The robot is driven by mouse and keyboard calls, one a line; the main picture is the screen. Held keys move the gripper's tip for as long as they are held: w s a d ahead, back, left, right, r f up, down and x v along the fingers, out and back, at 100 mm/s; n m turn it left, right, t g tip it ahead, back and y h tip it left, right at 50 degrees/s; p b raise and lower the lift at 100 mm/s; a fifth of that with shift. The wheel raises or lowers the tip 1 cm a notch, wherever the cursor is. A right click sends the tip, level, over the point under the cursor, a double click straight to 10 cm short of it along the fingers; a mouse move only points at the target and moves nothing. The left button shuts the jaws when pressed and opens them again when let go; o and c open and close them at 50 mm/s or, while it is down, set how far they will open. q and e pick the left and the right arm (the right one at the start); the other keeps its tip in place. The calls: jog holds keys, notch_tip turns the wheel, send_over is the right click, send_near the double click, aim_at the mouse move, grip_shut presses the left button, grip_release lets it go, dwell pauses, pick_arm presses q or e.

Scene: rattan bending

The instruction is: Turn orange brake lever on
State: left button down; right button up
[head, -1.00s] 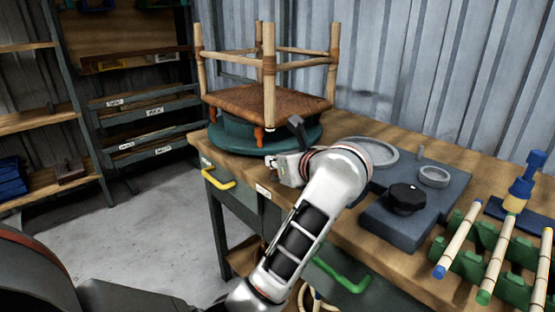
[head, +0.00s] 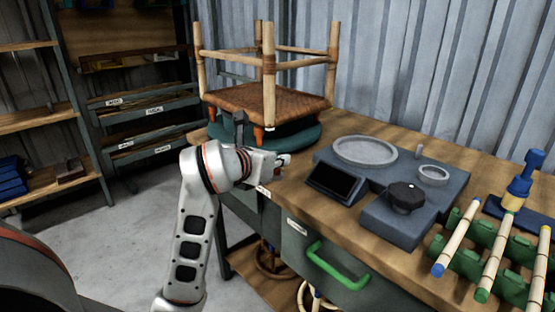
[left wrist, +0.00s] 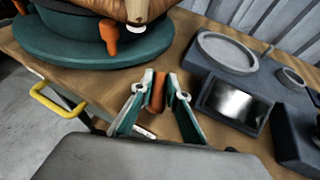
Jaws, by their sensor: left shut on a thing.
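The orange brake lever (left wrist: 157,92) stands upright between the fingertips of my left gripper (left wrist: 160,88) in the left wrist view. The gripper is shut on it, and its fingers cover the lever's sides. In the head view my left gripper (head: 281,161) is at the table's front edge, right of the green turntable (head: 312,137); the lever is too small or hidden to make out there. Another orange piece (left wrist: 108,36) is at the turntable, below the woven seat, apart from the gripper. My right gripper is in neither view.
An upturned rattan stool (head: 270,100) sits on the turntable. To the right are a grey fixture with a dark screen (head: 335,182), a black knob (head: 405,197) and green racks (head: 462,262) with rods. Drawer handles, one green (head: 337,267), one yellow (left wrist: 57,100), stick out in front.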

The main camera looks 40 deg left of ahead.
pick_arm(q)
jog(key=m+h, duration=0.2)
jog(key=shift+f+h, duration=0.2)
jog(key=shift+h, duration=0.1)
jog(key=shift+m+h+b, duration=0.5)
jog(key=shift+m+h, duration=0.2)
jog(key=shift+h, duration=0.3)
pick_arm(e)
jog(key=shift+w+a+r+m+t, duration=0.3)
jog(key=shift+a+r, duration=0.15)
pick_arm(q)
jog(key=shift+m, duration=0.3)
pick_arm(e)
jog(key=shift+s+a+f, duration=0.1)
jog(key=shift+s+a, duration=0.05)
pick_arm(q)
jog(key=c, duration=2)
grip_release()
jog(key=shift+o, duration=0.2)
jog(key=shift+r, duration=0.1)
jog(key=shift+s, duration=0.1)
